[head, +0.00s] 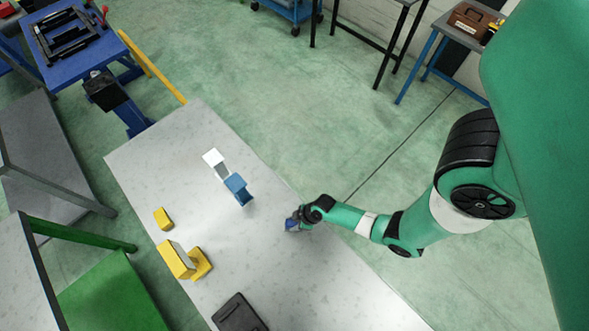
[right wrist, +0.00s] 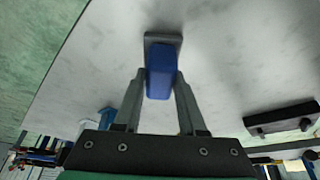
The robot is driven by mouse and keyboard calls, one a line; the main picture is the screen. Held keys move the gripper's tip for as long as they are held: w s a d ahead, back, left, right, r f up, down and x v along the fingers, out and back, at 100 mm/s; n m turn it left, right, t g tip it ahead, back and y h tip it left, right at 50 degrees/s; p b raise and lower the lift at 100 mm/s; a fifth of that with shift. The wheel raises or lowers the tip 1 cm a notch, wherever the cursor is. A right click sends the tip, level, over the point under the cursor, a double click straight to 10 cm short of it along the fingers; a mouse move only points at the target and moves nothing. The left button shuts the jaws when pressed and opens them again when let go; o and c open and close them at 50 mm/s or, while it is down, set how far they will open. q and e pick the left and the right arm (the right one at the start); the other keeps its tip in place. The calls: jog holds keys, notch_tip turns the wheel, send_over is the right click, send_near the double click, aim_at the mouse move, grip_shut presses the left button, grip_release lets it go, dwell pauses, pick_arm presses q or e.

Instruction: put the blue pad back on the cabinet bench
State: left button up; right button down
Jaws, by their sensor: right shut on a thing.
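My right gripper (head: 291,222) is over the right edge of a pale grey bench top (head: 270,265). In the right wrist view, its two fingers (right wrist: 160,85) are shut on a dark blue pad (right wrist: 160,72). A grey plate (right wrist: 163,38) shows at the pad's far end. I cannot tell whether the pad touches the bench top. In the head view, only a small part of the blue pad (head: 291,225) shows at the fingertips. My left gripper is not in view.
A lighter blue block (head: 236,186) and a white block (head: 215,160) stand close together on the bench top. Yellow blocks (head: 177,258) stand along its left side. A dark tray (head: 238,314) lies at the near end. The bench middle is clear.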

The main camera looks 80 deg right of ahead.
jog(key=shift+f, duration=0.2)
jog(key=shift+c, duration=2.4)
grip_release()
jog(key=shift+r, duration=0.1)
jog(key=shift+s+r+p, duration=0.2)
jog(key=shift+r+p, duration=0.1)
jog(key=shift+r, duration=0.25)
jog(key=p+v, duration=0.2)
jog(key=v, duration=0.4)
jog(key=shift+w, duration=0.1)
jog(key=p+v, duration=0.4)
jog(key=v, duration=0.1)
jog(key=shift+p, duration=0.35)
